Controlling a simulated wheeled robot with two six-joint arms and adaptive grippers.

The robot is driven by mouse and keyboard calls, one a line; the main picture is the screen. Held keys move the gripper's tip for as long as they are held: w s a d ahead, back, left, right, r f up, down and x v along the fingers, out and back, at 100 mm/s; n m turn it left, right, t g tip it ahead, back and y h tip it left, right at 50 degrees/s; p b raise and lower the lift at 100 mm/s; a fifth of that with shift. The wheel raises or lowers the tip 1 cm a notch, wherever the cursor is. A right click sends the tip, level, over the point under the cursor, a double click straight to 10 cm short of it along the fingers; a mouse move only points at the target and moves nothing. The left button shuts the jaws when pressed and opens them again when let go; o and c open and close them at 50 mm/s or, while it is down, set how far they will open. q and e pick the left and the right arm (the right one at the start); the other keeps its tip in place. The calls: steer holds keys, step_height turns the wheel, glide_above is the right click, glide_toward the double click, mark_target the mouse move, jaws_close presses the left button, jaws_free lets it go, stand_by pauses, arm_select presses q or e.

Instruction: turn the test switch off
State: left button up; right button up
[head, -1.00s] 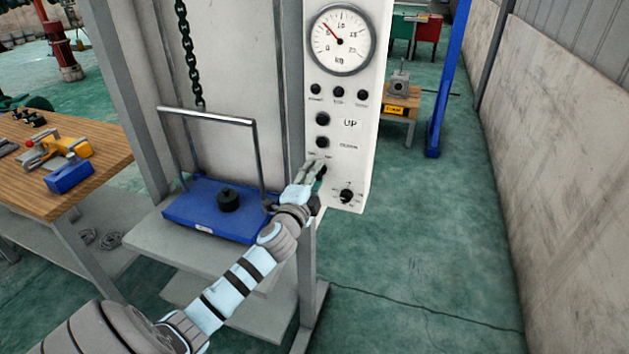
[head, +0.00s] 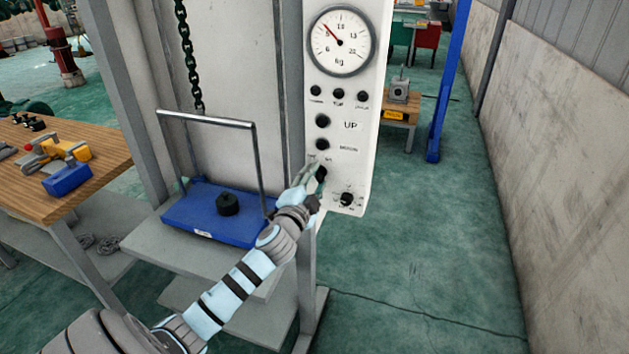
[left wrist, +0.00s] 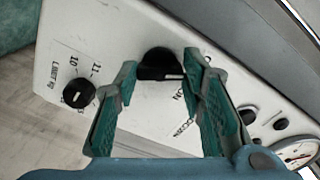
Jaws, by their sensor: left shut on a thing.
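The test switch is a black rotary knob (head: 321,174) low on the white control panel (head: 357,150). In the left wrist view the knob (left wrist: 160,64) sits between the two green-padded fingers, with a short white mark on its face and "ON" lettering near it. My left gripper (head: 316,176) is at the panel, shut on the knob; it also shows in the left wrist view (left wrist: 163,78). The gripper partly covers the knob and its labels in the head view. My right gripper is not in view.
A limit knob (head: 347,199) is just below right of the switch, also in the left wrist view (left wrist: 79,93). UP and DOWN buttons (head: 323,121) and a round gauge (head: 340,41) are above. A blue tray (head: 180,213) with a black weight (head: 228,203) stands left of the panel.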

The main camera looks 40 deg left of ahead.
arm_select(q)
steer(key=o, duration=1.1)
steer(key=shift+o, duration=0.2)
steer(key=v, duration=1.2)
steer(key=shift+d, duration=0.15)
